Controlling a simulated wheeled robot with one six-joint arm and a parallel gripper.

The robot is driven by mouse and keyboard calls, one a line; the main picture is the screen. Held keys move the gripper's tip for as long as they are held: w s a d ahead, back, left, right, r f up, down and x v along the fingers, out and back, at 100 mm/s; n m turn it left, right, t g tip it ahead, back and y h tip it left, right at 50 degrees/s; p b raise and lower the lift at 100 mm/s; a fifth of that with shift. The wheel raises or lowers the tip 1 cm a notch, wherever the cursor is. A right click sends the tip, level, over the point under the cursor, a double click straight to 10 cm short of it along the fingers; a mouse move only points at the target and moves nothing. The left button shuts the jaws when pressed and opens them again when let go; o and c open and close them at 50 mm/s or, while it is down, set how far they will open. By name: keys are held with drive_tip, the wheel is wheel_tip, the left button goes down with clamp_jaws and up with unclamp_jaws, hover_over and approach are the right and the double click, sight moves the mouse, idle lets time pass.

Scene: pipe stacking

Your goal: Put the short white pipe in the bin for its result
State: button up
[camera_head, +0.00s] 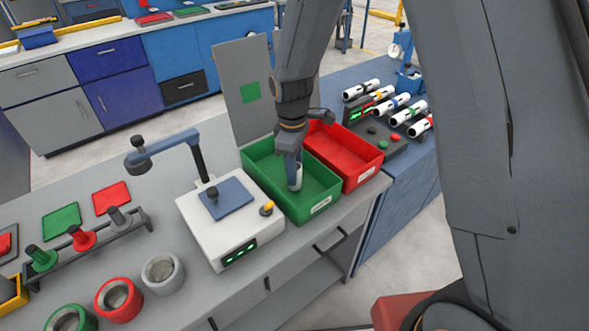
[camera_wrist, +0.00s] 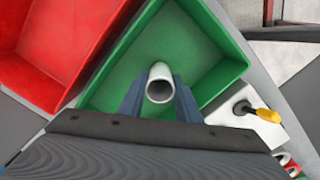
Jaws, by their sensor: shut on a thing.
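The short white pipe (camera_wrist: 160,84) is held between the fingers of my gripper (camera_wrist: 160,98) in the wrist view, its open end facing the camera. In the head view my gripper (camera_head: 294,178) reaches down into the green bin (camera_head: 318,213), and the pipe (camera_head: 298,176) shows upright between its fingers. The green bin (camera_wrist: 205,35) surrounds the pipe in the wrist view and looks otherwise empty. I cannot tell whether the pipe's lower end touches the bin floor. The red bin (camera_head: 362,175) stands just to the right and looks empty.
A white test device (camera_head: 232,215) with a blue plate and green lights stands left of the green bin. A grey panel with a green square (camera_head: 250,92) stands behind. Several white pipes (camera_head: 408,112) lie on a rack at right.

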drive_tip(key=shift+f, duration=0.55)
drive_tip(key=o, duration=1.2)
drive_tip(key=shift+a+r+b, duration=0.1)
drive_tip(key=shift+r+b, duration=0.9)
drive_tip(key=shift+r, duration=2.9)
drive_tip(key=s+d+m, duration=0.4)
drive_tip(key=s+d, duration=0.1)
drive_tip(key=s+d+r+m, duration=0.1)
drive_tip(key=s+d+m, duration=0.4)
drive_tip(key=s+d+m+t, duration=0.1)
drive_tip(key=s+d+m, duration=0.3)
drive_tip(key=s+d, duration=0.1)
drive_tip(key=shift+s+d+r+m, duration=0.15)
drive_tip(key=shift+r+m, duration=0.15)
